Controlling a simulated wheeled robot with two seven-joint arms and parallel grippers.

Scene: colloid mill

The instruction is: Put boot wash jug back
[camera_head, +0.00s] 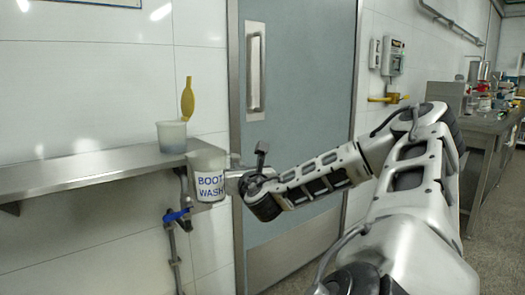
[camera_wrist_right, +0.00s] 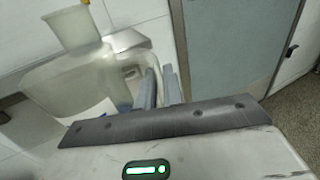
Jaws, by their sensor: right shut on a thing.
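The boot wash jug (camera_head: 209,186) is a pale translucent vessel with a blue "BOOT WASH" label. In the head view it is upright at the right end of the steel wall shelf (camera_head: 85,178), its lower part below the shelf's top. My right gripper (camera_head: 233,174) is shut on the jug from its right side. In the right wrist view the jug (camera_wrist_right: 75,80) fills the left, beside the gripper fingers (camera_wrist_right: 158,88); the exact grip spot is partly hidden. I cannot tell whether the jug touches the shelf. My left gripper is not in view.
A translucent tub (camera_head: 172,138) stands near the shelf's right end, with a yellow utensil (camera_head: 187,98) above it. The shelf's left part is bare. A blue-handled tap (camera_head: 177,215) is below. A grey door (camera_head: 295,110) is behind my arm; a cluttered bench (camera_head: 490,125) stands right.

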